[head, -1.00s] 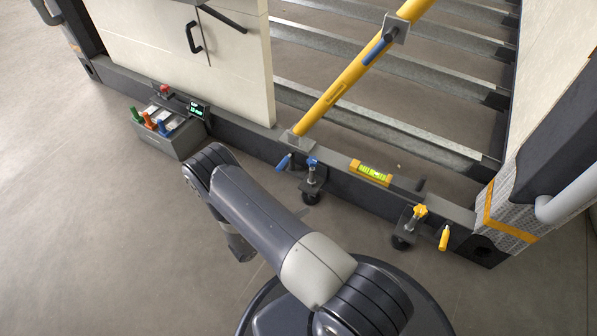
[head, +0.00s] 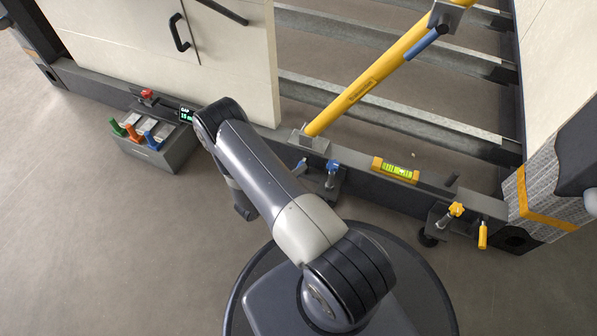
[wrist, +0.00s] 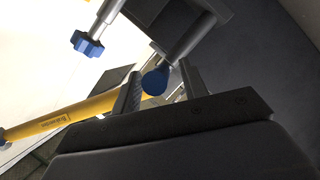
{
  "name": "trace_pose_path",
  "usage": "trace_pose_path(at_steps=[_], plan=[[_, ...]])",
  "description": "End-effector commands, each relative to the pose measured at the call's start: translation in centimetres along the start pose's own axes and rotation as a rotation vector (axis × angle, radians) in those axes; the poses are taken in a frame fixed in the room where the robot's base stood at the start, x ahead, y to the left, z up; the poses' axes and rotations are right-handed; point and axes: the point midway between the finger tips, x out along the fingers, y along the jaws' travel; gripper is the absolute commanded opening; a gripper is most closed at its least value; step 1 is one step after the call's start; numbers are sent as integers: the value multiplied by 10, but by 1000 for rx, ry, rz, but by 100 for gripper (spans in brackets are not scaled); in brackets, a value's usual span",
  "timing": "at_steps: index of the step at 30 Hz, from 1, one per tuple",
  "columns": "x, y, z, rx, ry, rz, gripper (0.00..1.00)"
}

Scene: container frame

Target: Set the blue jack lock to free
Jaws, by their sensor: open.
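The blue jack lock shows in the head view as a short blue lever (head: 300,166) low on the frame's side, partly hidden by my arm. Just right of it is the jack's blue star knob (head: 333,166), which also shows in the wrist view (wrist: 87,43). In the wrist view the rounded end of the blue lever (wrist: 154,80) is seen nearly end-on, between the two fingers of my gripper (wrist: 160,82). The gripper is open; I cannot tell whether either finger touches the lever. In the head view the fingers are not clearly visible.
A yellow brace (head: 365,87) slopes up from the frame rail above the lever. A spirit level (head: 395,170) lies on the rail. A yellow-knobbed jack (head: 455,210) and yellow lever (head: 483,235) are to the right. A grey box with coloured handles (head: 163,153) stands left.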

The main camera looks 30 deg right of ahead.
Motion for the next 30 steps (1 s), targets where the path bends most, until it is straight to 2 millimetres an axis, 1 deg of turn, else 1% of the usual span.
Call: trace_pose_path(at_steps=[1, 3, 6, 15, 30], plan=[[6, -1, 1, 1, -2, 1, 41], [11, -1, 0, 1, -1, 1, 41], [14, 0, 0, 1, 0, 0, 41], [15, 0, -1, 0, 1, 0, 41], [15, 0, 0, 0, 1, 0, 0]])
